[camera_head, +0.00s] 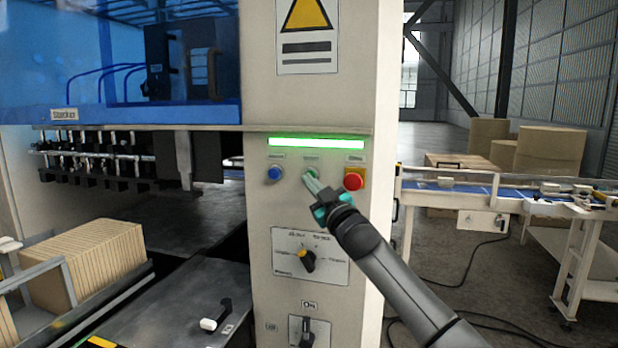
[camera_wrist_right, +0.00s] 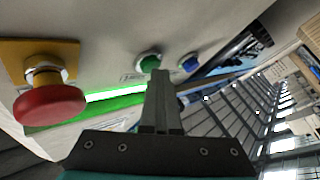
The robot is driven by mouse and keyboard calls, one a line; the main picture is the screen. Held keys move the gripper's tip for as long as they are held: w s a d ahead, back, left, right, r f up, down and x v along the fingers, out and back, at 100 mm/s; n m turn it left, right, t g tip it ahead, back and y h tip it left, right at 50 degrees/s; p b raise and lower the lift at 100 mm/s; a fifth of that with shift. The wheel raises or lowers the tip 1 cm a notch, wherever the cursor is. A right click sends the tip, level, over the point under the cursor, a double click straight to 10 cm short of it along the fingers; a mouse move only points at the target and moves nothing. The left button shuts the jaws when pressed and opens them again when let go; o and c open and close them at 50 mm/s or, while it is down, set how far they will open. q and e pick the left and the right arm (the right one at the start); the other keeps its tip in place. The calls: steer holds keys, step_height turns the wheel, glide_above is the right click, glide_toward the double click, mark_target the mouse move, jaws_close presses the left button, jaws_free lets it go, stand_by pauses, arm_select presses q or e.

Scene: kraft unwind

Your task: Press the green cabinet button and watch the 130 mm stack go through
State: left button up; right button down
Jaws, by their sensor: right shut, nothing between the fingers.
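The green button (camera_head: 312,171) is on the cream cabinet (camera_head: 258,215), between a blue button (camera_head: 275,174) and a red mushroom button (camera_head: 354,180) on a yellow plate. My right gripper (camera_head: 311,184) is shut and empty, its fingertips at the green button. In the right wrist view the green button (camera_wrist_right: 150,62) shows just beyond the fingertips (camera_wrist_right: 160,78); I cannot tell whether they touch it. A stack of upright brown kraft pieces (camera_head: 85,262) stands at the left by the machine; its size cannot be read. My left gripper is out of view.
A green light bar (camera_head: 316,143) glows above the buttons. A rotary selector (camera_head: 308,258) sits below them. A blue-belted conveyor (camera_head: 475,189) and cardboard boxes (camera_head: 549,150) are at the right. A dark metal plate (camera_head: 180,300) lies left of the cabinet.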

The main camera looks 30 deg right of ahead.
steer(key=shift+s+a, duration=0.65)
steer(key=shift+a, duration=0.05)
steer(key=shift+f, duration=0.1)
steer(key=s+a+p, duration=0.1)
steer(key=s+a, duration=0.2)
steer(key=shift+s+a, duration=0.1)
steer(key=shift+a, duration=0.3)
